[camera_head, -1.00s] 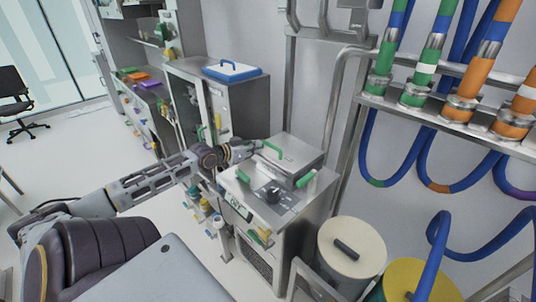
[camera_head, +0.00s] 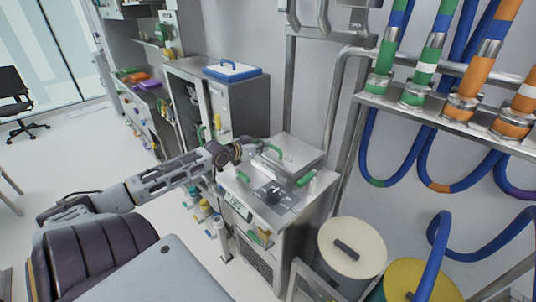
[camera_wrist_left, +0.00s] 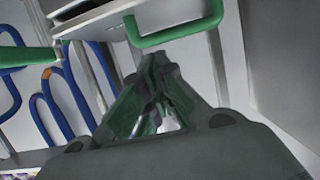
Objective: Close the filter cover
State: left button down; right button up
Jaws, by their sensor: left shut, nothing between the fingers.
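The filter cover appears to be the grey flat lid (camera_head: 301,150) on top of the steel machine (camera_head: 285,215). A green handle (camera_head: 273,148) is at its left side. In the left wrist view a pale panel edge (camera_wrist_left: 105,18) carries a green loop handle (camera_wrist_left: 180,38). I cannot tell how far the cover is raised. My left gripper (camera_head: 256,149) is at the cover's left side, close to the handle. In the left wrist view its fingers (camera_wrist_left: 157,65) are together and empty, just below the handle; contact is unclear. My right gripper is not in view.
A second green handle (camera_head: 243,175) and a black knob (camera_head: 271,192) sit on the machine's top. A cream-lidded drum (camera_head: 352,250) stands to the right. Blue hoses (camera_head: 400,176) hang from a rail at the right. A cabinet with a blue-rimmed tray (camera_head: 232,70) is behind.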

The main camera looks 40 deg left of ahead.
aim_at(275, 148)
pick_arm(q)
jog(key=w+f, duration=0.2)
jog(key=f, duration=0.1)
jog(key=shift+w+d+f, duration=0.1)
jog(key=shift+w+f, duration=0.05)
jog(key=shift+w, duration=0.2)
jog(key=shift+f, duration=0.8)
jog(key=shift+f, duration=0.1)
jog(key=shift+s+f+b, duration=0.15)
jog(key=shift+f, duration=0.45)
jog(key=shift+s+f+b, duration=0.15)
jog(key=shift+f, duration=0.45)
jog(key=shift+r, duration=0.2)
